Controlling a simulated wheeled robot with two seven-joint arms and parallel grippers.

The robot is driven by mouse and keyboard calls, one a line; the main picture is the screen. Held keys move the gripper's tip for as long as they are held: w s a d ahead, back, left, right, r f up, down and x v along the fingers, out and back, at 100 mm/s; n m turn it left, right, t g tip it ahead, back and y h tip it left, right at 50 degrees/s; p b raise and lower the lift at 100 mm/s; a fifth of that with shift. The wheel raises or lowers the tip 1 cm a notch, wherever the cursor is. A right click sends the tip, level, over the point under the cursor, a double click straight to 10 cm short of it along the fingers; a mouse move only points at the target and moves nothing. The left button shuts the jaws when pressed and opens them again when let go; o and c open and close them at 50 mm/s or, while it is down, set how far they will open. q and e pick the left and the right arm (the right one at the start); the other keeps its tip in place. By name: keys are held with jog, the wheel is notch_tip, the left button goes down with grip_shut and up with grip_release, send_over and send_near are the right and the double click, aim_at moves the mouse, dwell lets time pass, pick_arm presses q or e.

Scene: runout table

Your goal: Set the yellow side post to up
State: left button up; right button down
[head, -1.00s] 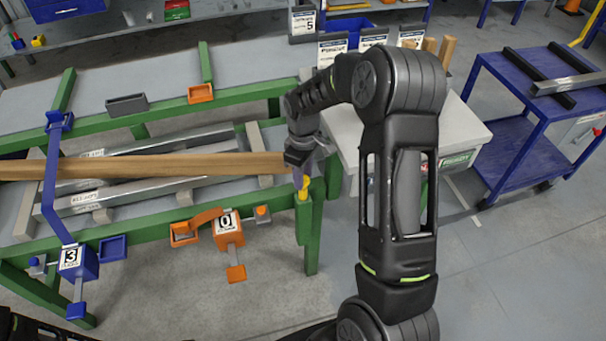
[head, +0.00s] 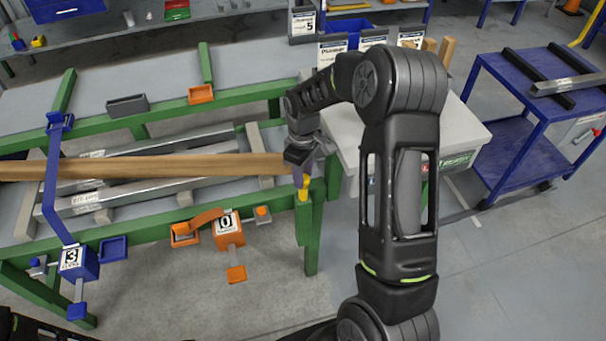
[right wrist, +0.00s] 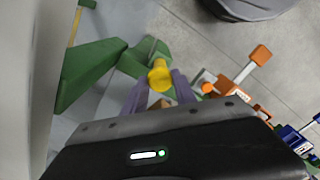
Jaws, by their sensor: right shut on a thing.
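The yellow side post (head: 303,191) is a short yellow piece at the right end of the green runout table (head: 313,235), by the corner leg. My right gripper (head: 300,179) reaches down to it from above and is shut on its top. In the right wrist view the rounded yellow end (right wrist: 160,77) shows between the two purple-grey fingers. The lower part of the post is partly hidden, and I cannot tell its exact height. My left gripper is not in view.
A long wooden beam (head: 200,166) lies along the table and ends beside my right gripper. A blue stop unit (head: 78,262) and an orange unit (head: 228,229) hang on the front rail. A blue cart (head: 520,135) stands at the right.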

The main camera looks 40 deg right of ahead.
notch_tip(320, 180, up, 19)
jog(key=p, duration=0.9)
jog(key=c, duration=1)
grip_release()
notch_tip(320, 180, up, 8)
jog(key=shift+b, duration=0.45)
jog(key=shift+f, duration=0.1)
